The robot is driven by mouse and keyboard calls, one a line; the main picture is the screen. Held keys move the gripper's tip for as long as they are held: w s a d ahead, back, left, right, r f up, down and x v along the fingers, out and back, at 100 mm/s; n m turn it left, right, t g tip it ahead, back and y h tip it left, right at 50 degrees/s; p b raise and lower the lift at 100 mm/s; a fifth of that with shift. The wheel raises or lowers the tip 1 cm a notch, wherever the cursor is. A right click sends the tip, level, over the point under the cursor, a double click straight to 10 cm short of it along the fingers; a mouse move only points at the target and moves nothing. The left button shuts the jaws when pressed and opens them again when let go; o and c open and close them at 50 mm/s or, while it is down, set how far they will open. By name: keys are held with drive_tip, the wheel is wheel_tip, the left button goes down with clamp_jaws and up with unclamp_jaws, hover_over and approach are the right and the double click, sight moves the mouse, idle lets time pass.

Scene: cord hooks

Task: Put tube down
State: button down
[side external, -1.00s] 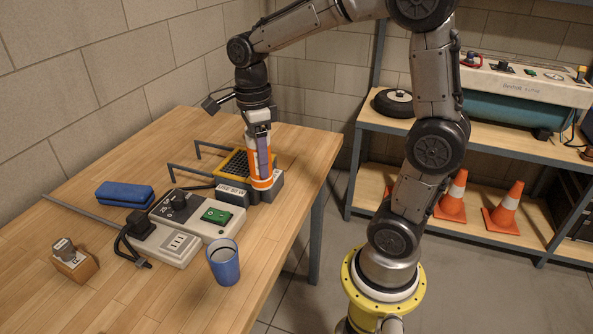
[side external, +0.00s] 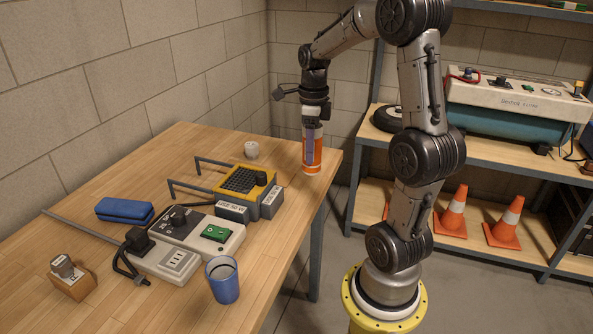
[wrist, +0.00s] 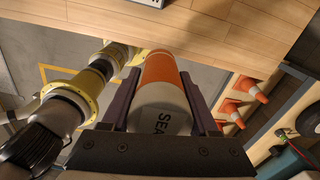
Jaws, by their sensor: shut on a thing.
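The tube (side external: 313,166) is an orange cylinder with a pale band, upright near the back right edge of the wooden table. My gripper (side external: 311,150) points down and is shut on it, one finger on each side. In the wrist view the tube (wrist: 161,70) lies between my dark fingers (wrist: 160,82), with black letters starting "SEA" on its pale part. Its lower end overlaps the table edge in that view. I cannot tell whether its base touches the table.
Floor lies beyond the right edge.

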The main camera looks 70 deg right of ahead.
drive_tip(key=shift+w+d+f, duration=1)
drive_tip(key=shift+w+f, duration=0.05)
drive_tip(key=shift+f, duration=0.75)
drive_tip(key=shift+w+d+f, duration=1.05)
drive_tip(key=shift+w+f, duration=0.05)
drive_tip(key=shift+f, duration=0.65)
drive_tip(key=shift+w+d+f, duration=1)
drive_tip(key=shift+w+f, duration=0.05)
drive_tip(key=shift+f, duration=0.75)
drive_tip(key=shift+f, duration=0.15)
drive_tip(key=shift+c, duration=0.8)
unclamp_jaws()
